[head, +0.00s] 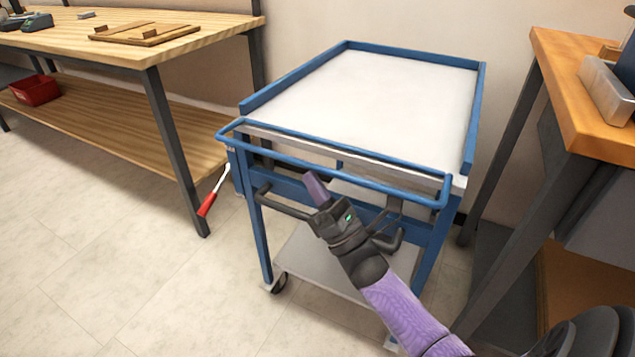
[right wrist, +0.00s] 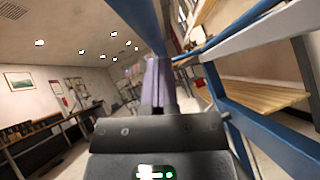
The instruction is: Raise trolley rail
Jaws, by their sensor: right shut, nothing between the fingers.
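The trolley has a grey-white top (head: 375,100) with raised blue edges on the left, back and right. A blue tubular rail (head: 325,165) runs across its near side, at about the height of the top. My right gripper (head: 315,183) is shut and empty, with its fingers pointing up just below and in front of the rail. I cannot tell whether it touches the rail. In the right wrist view, the shut fingers (right wrist: 158,82) stand between blue trolley bars, one close above and one (right wrist: 270,145) at the right. My left gripper is out of view.
A wooden workbench (head: 130,40) with a red bin (head: 36,90) stands left; another bench (head: 575,100) stands close right. The floor at front left is clear.

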